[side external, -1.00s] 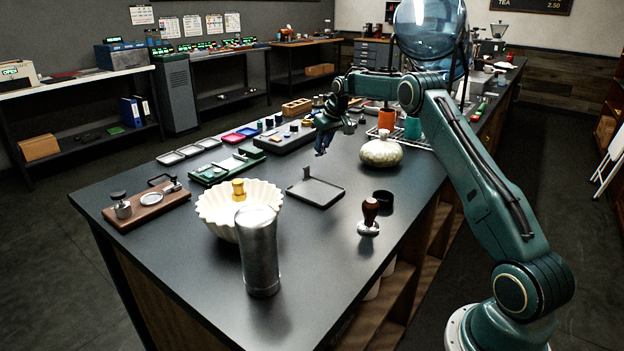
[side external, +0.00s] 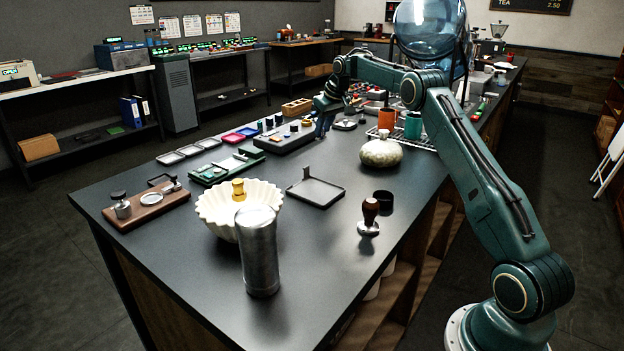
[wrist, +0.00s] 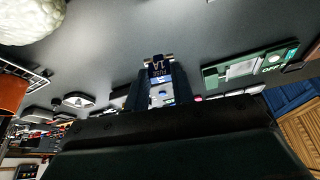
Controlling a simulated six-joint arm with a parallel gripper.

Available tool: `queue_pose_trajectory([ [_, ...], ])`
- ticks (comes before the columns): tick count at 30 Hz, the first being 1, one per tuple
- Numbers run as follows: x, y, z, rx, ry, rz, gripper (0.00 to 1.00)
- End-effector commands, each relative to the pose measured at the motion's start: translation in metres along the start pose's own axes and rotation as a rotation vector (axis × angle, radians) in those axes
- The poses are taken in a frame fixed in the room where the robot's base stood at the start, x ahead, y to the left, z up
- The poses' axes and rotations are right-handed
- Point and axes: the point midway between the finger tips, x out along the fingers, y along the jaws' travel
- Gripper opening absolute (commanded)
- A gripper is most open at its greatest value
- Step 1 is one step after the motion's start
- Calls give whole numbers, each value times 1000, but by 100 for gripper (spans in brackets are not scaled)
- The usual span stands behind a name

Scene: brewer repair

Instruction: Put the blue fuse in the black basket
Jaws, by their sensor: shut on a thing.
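My gripper (side external: 325,118) is over the far part of the dark bench, beside the grey block with coloured pieces. In the wrist view my gripper (wrist: 157,84) is shut on a small fuse (wrist: 158,70) with a dark "FUSE 1A" label, a metal end and some blue. In the side view its blue is mostly lost against the jaws.
A flat dark tray (side external: 316,192), a cream fluted bowl (side external: 216,212), a metal cylinder (side external: 258,255) and a tamper (side external: 369,216) stand nearer the camera. A pale ribbed pot (side external: 381,153) is right of my gripper. The grey block (side external: 285,139) is left of it.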

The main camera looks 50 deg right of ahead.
Motion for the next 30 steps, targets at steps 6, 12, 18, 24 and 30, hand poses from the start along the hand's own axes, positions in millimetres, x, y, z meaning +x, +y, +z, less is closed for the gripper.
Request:
queue_pose_trajectory([
  [6,-1,0,1,4,0,1,3],
  [12,-9,-2,6,28,1,12,3],
  [18,-23,-4,18,81,0,35,3],
  [24,-40,-7,38,152,0,64,3],
  [30,-56,-10,63,223,0,95,3],
])
